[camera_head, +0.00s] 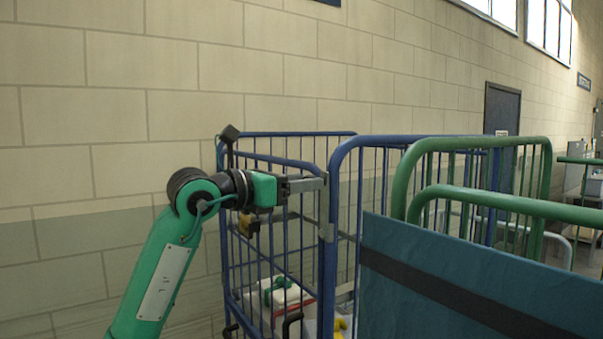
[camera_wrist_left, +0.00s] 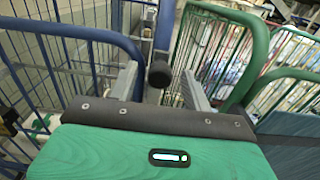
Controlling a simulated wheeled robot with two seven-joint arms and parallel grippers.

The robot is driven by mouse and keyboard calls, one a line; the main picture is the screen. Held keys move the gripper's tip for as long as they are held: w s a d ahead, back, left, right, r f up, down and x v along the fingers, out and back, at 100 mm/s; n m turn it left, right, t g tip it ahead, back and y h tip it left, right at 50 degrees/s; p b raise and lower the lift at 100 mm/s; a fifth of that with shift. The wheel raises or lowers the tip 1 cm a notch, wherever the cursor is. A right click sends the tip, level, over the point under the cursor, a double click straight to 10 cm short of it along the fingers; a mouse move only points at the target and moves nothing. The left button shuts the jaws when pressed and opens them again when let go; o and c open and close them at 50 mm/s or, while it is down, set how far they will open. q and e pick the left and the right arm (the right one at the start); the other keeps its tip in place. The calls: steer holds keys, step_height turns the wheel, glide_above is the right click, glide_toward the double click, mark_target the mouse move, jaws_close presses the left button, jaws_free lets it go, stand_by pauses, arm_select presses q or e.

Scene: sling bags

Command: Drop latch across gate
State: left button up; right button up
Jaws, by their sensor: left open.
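A blue barred gate (camera_head: 247,245) fronts a blue roll cage in the head view, its free edge close to the cage's right-hand post (camera_head: 331,200). A small grey metal plate (camera_head: 326,232) sits at that edge, just below my gripper. My left gripper (camera_head: 318,184) reaches in from the left at the upper part of this edge. In the left wrist view, my left gripper (camera_wrist_left: 160,84) is open, fingers spread. A black round knob (camera_wrist_left: 159,74) shows between the fingers, apparently part of the latch; I cannot tell whether they touch it. My right gripper is not in view.
Inside the cage are a white and red box (camera_head: 285,300) and a yellow item (camera_head: 341,326). Green rail carts (camera_head: 500,200) and a teal panel (camera_head: 440,280) crowd the right. A block wall (camera_head: 110,110) stands behind.

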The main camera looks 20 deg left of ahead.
arm_select(q)
steer(key=shift+w+d, duration=0.25)
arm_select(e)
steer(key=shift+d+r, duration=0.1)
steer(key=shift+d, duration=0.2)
arm_select(q)
jaws_close()
steer(key=shift+a, duration=0.1)
